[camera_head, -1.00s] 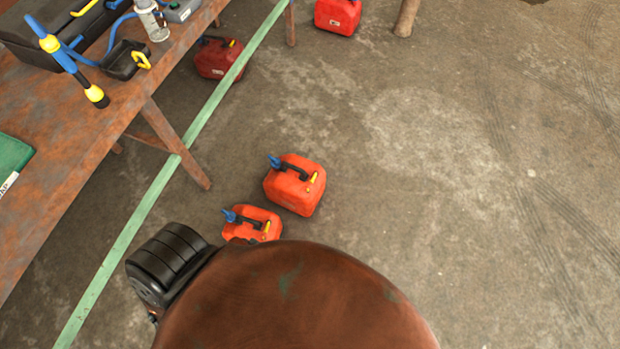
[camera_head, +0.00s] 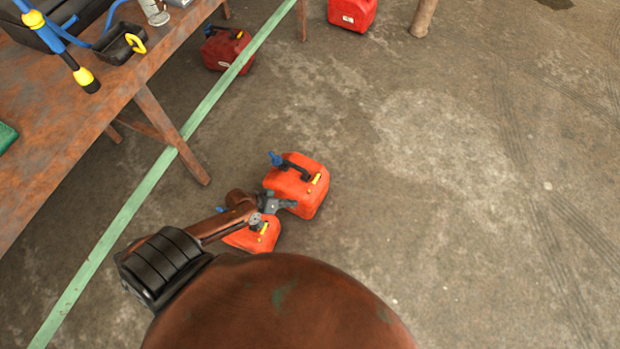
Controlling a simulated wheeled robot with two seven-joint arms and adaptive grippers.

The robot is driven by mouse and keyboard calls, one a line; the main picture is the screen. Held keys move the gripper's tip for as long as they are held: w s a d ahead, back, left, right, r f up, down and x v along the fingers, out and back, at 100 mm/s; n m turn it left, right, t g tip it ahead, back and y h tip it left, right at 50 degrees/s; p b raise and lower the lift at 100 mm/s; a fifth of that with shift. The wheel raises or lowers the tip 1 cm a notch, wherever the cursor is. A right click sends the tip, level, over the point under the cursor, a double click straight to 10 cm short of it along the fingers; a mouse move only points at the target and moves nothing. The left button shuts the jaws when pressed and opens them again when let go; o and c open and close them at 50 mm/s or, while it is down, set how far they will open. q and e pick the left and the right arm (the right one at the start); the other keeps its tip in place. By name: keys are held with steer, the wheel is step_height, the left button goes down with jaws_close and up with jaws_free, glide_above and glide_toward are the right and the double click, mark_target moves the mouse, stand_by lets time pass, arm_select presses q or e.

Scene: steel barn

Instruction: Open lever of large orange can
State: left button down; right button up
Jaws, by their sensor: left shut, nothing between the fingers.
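The large orange can (camera_head: 309,197) stands on the concrete floor, with a black handle, a blue spout at its back left and a yellow lever (camera_head: 316,179) on its right top edge. A smaller orange can (camera_head: 246,240) stands just in front and left of it, partly hidden by my left arm. My left gripper (camera_head: 288,203) is over the gap between the cans, at the large can's front left side. It is shut with nothing in it. I cannot tell whether it touches the large can. My right gripper is not in view.
A rusty table (camera_head: 75,135) stands at the left, with tools on it. A green strip (camera_head: 125,217) runs diagonally along the table side. Two more red cans stand further back, one by the table (camera_head: 228,50) and one at the top (camera_head: 352,12). The floor to the right is clear.

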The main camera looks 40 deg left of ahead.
arm_select(q)
steer(key=w+a+r+n+t, duration=0.2)
steer(key=w+a+r, duration=0.1)
steer(key=w+a, duration=0.4)
steer(key=shift+w+a+n+y, duration=0.2)
steer(key=shift+a+n+y, duration=0.1)
steer(key=shift+a, duration=0.3)
steer(key=b, duration=0.4)
glide_toward(316, 177)
steer(key=w, duration=0.2)
steer(key=w+a, duration=0.1)
steer(key=shift+f, duration=0.25)
steer(key=d+f, duration=0.1)
steer(key=f, duration=0.1)
steer(key=shift+w+d+f+b, duration=0.3)
steer(key=shift+w+d, duration=0.1)
steer(key=shift+w+d+f, duration=0.1)
steer(key=shift+d+f, duration=0.25)
steer(key=shift+f, duration=0.05)
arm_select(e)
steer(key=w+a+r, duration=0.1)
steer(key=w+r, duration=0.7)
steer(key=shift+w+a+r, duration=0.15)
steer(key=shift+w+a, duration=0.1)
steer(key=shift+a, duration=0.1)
arm_select(q)
steer(key=shift+d+t, duration=0.15)
steer(key=shift+t, duration=0.15)
